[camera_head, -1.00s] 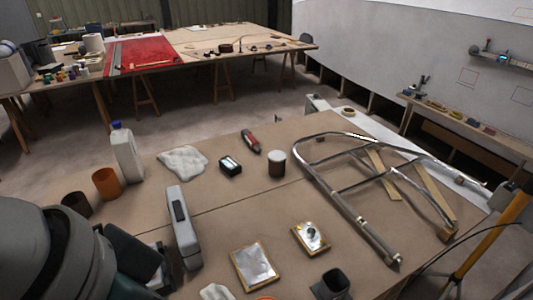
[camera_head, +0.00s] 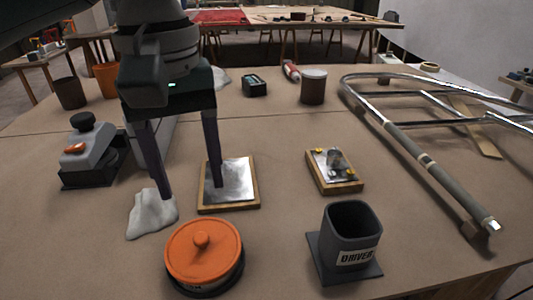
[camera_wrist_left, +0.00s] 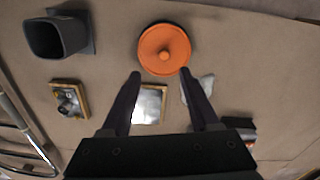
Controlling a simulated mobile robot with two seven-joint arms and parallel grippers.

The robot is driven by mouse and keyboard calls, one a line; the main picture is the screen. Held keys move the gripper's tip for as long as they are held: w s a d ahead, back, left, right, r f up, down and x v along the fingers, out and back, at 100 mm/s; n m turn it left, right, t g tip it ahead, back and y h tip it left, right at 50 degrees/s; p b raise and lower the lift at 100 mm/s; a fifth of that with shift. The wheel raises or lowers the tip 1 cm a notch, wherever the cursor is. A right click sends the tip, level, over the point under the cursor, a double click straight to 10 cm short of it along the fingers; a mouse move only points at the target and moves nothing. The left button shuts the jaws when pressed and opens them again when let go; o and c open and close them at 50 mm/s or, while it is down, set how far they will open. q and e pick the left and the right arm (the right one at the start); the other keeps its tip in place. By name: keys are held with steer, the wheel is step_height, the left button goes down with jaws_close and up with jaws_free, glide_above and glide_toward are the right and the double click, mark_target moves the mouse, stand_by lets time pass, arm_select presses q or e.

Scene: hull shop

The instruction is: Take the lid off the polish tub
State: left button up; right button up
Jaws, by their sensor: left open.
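The polish tub is a low dark round tub (camera_head: 212,288) at the front of the table in the head view. Its orange lid (camera_head: 190,255) with a round knob (camera_head: 201,240) sits on it. The lid also shows at the top of the left wrist view (camera_wrist_left: 164,62). My left gripper (camera_head: 190,192) is open and empty, pointing down behind the tub, apart from it. In the left wrist view the two fingertips (camera_wrist_left: 160,73) appear on either side of the lid's lower part. My right gripper is not in view.
A white rag (camera_head: 151,214) and a framed metal plate (camera_head: 240,182) lie by the left fingers. A dark holder marked DRIVER (camera_head: 350,232) stands right of the tub. A grey-and-orange tool (camera_head: 90,148) sits left. A bent tube frame (camera_head: 420,150) fills the right side.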

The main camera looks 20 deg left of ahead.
arm_select(q)
steer(key=f, duration=0.2)
steer(key=n+b, duration=0.1)
steer(key=b, duration=0.1)
glide_above(200, 237)
step_height(200, 237, down, 4)
steer(key=shift+w, duration=0.1)
step_height(200, 237, down, 5)
steer(key=shift+f+b, duration=0.1)
steer(key=shift+b, duration=0.75)
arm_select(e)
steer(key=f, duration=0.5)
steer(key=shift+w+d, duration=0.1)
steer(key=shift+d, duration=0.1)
arm_select(q)
steer(key=shift+c, duration=0.3)
jaws_close()
